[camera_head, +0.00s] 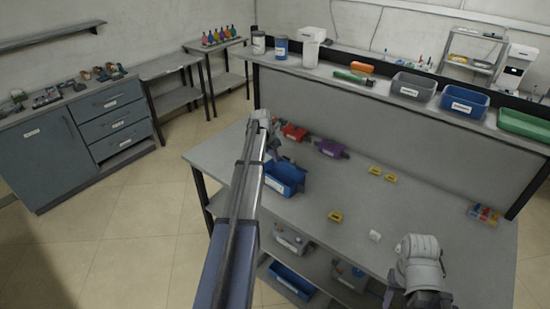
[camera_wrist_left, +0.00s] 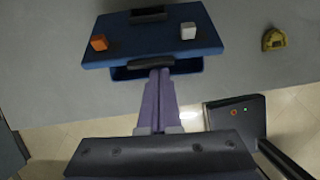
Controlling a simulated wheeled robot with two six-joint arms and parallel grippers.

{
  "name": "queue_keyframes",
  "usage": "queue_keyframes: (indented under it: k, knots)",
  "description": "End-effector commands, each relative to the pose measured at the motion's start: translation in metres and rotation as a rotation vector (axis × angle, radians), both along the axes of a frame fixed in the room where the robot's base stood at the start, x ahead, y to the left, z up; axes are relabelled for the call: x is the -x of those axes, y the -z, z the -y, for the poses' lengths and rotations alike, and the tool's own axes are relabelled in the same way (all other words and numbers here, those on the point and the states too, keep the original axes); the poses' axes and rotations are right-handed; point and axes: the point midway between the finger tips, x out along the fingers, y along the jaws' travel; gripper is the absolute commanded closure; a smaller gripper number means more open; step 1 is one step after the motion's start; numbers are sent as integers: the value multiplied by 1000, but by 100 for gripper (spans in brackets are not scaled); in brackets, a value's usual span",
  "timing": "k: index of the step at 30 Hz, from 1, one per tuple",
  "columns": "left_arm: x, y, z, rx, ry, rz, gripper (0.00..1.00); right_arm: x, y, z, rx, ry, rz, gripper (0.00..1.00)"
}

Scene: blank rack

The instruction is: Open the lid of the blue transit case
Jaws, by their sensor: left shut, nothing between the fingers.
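The blue transit case (camera_head: 285,179) stands at the left end of the grey workbench. In the left wrist view its blue lid (camera_wrist_left: 150,34) has a dark handle on its front edge. The lid's front edge looks wider than the body below; how far it is raised I cannot tell. My left gripper (camera_wrist_left: 160,72) is shut and empty, its purple fingertips at the front edge just below the handle. Whether they touch it I cannot tell. In the head view my left arm partly hides the case. My right gripper (camera_head: 425,298) is over the bench's front right; its fingers are unclear.
Several yellow pieces (camera_head: 336,216) lie on the bench. Bins line the raised shelf behind. The bench middle is mostly clear.

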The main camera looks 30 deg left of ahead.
Motion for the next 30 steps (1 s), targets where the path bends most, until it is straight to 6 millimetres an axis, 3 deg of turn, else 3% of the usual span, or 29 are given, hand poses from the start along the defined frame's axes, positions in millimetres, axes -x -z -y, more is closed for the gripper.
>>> queue_keyframes:
  k: [8,30]
  knots:
    - [-8,-6,1,-8,0,-52,100,0,-10,0,0,2,0,50]
    - [-7,-6,1,-10,-1,-59,100,0,-10,0,0,2,0,50]
